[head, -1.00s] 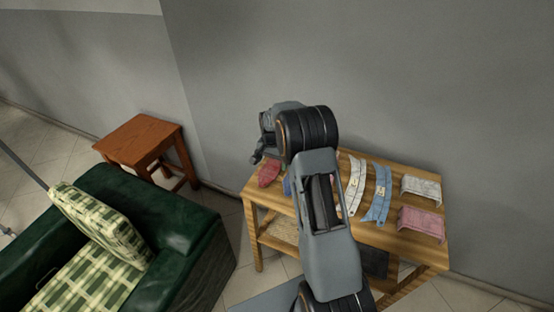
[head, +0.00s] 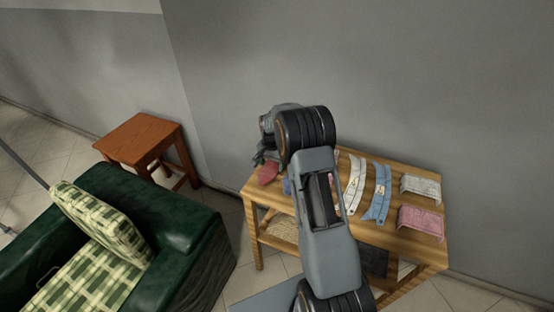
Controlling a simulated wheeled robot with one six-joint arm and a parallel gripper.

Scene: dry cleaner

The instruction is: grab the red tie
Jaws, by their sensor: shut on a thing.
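The red tie (head: 267,174) is at the left end of the wooden table. It looks like a small red bundle, and its upper part is partly hidden by my gripper. My gripper (head: 258,160) is at the upper edge of the tie, shut on it. The fingers are small and dark in this view, and my wrist and arm cover much of the area to their right. I cannot tell whether the tie is clear of the tabletop.
On the wooden table (head: 398,168) lie a white tie (head: 356,185), a blue tie (head: 379,192), a white folded cloth (head: 421,187) and a pink folded cloth (head: 421,221). A blue item (head: 287,186) is partly behind my arm. A green armchair (head: 180,232) and brown stool (head: 140,140) stand left.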

